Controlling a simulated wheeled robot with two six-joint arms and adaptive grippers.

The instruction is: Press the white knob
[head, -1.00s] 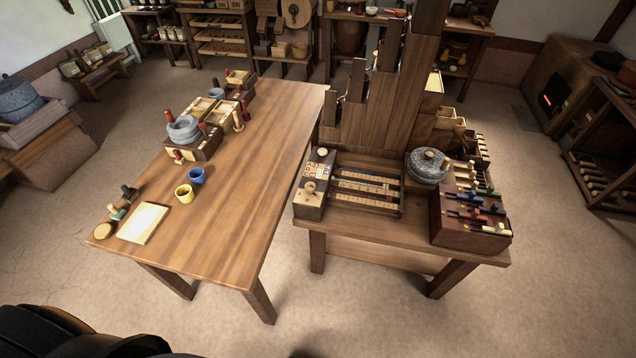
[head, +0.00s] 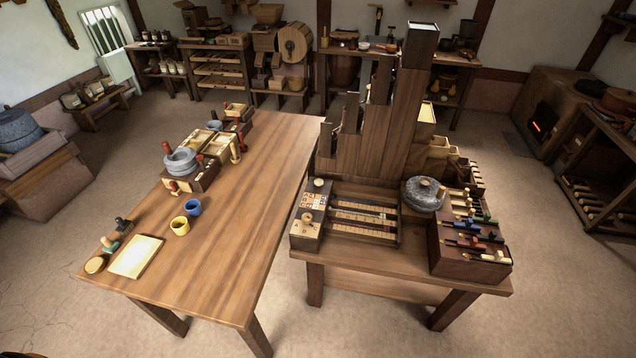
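A small pale, off-white round knob (head: 319,183) sits at the far end of a narrow wooden box (head: 308,232) on the right-hand table. A tan knob (head: 307,217) stands nearer on the same box, above lettered markings. I cannot tell for sure which of these counts as the white knob. A dark reddish box (head: 470,249) at the table's right end has coloured levers, including a cream one near its front.
The right-hand table (head: 390,285) also holds a slatted tray, a grey stone quern (head: 423,195) and tall wooden bins (head: 383,130). The long table (head: 240,230) on the left carries cups, a pale board and a small mill. Floor in front is clear.

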